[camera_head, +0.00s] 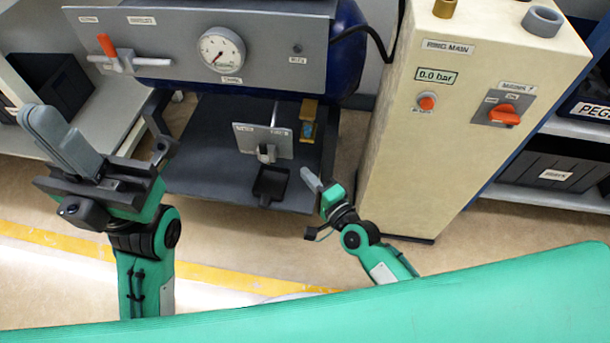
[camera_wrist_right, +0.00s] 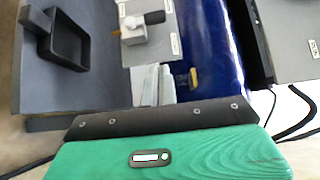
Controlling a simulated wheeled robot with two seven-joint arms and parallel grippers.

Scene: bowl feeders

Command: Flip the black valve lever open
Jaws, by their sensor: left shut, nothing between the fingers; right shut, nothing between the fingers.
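A small grey plate (camera_head: 249,139) with a valve (camera_head: 267,153) stands above the dark shelf in the head view. In the right wrist view, the valve's black lever (camera_wrist_right: 155,17) points to the right from a pale body on the plate (camera_wrist_right: 157,45). The lever is hard to make out in the head view. My right gripper (camera_head: 312,180) is shut and empty, to the right of and below the valve, apart from it. Its pale fingers also show in the right wrist view (camera_wrist_right: 153,84), below the valve. My left gripper (camera_head: 45,122) is shut and empty at the far left.
A black tray (camera_head: 270,185) sits below the valve. A panel with a gauge (camera_head: 222,49) and orange-handled valve (camera_head: 107,45) is above. A cream cabinet (camera_head: 440,120) with an orange switch (camera_head: 503,115) stands right. Shelves flank both sides.

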